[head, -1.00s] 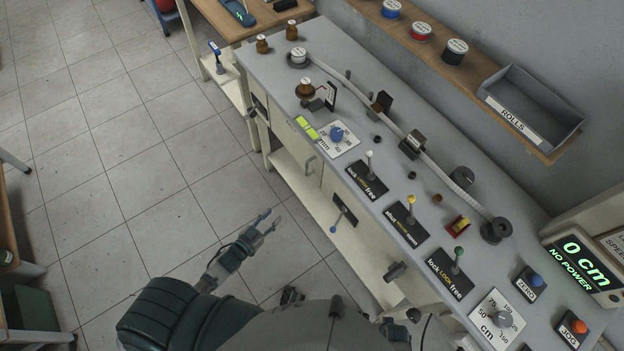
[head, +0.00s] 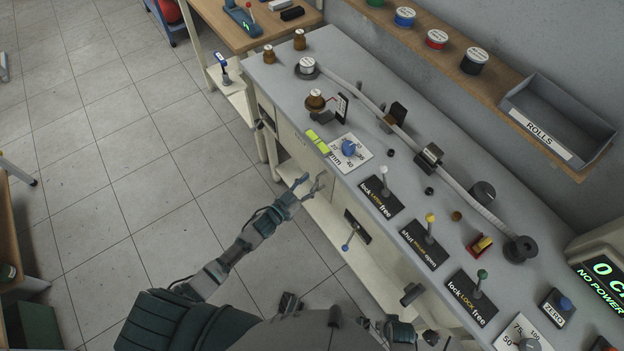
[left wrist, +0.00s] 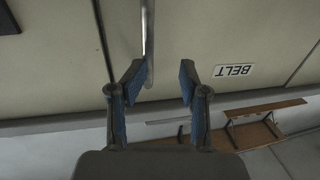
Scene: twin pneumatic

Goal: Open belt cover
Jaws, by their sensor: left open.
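The belt cover is a cream front panel of the bench (head: 291,148), with an upside-down BELT label (left wrist: 234,71) in the left wrist view. A grey bar handle (left wrist: 148,45) runs down the panel (left wrist: 215,35) there. My left gripper (head: 307,184) is in front of the bench, its fingers pointing at the panel, open and empty. In the left wrist view the gripper (left wrist: 162,79) has its blue-padded fingers spread on either side of the handle's line, with the handle close to the left finger. Contact cannot be told.
The grey bench top (head: 280,75) carries a yellow lever (head: 430,224), a white lever (head: 384,178), a green lever (head: 480,280) and a dial (head: 349,148). A blue-tipped lever (head: 350,235) sticks out from the bench front, right of my left gripper.

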